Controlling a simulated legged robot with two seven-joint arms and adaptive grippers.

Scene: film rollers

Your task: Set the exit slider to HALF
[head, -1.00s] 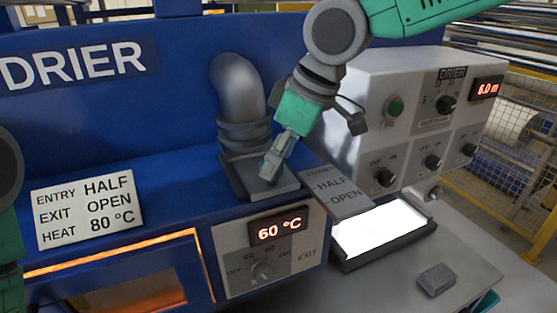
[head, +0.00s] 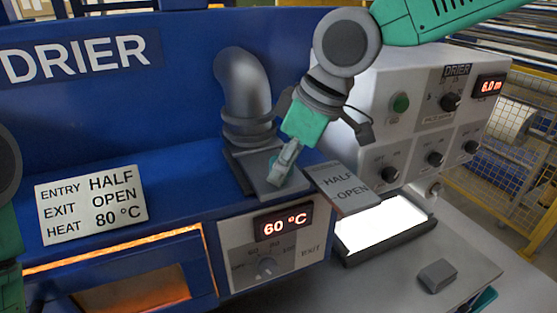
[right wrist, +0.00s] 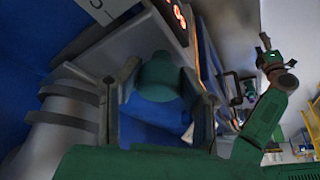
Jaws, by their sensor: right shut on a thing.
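The exit slider is a grey plate (head: 262,194) at the foot of the bent grey duct pipe (head: 243,85) on top of the blue drier. My right gripper (head: 279,176) is down at this plate. In the right wrist view its fingers are shut around a dark green round knob (right wrist: 160,78), which they hide in the head view. A grey scale plate (head: 342,188) lies right of the gripper, with HALF and OPEN readable. I cannot tell which mark the slider stands at. My left gripper is outside the head view; a small green arm in the right wrist view ends in a gripper (right wrist: 266,43).
A white card (head: 91,205) reads ENTRY HALF, EXIT OPEN, HEAT 80 °C. A 60 °C display (head: 284,222) sits above a dial (head: 265,268). A control box (head: 420,125) stands close to my right arm. A lit panel (head: 382,226) and a grey block (head: 437,275) lie at the right.

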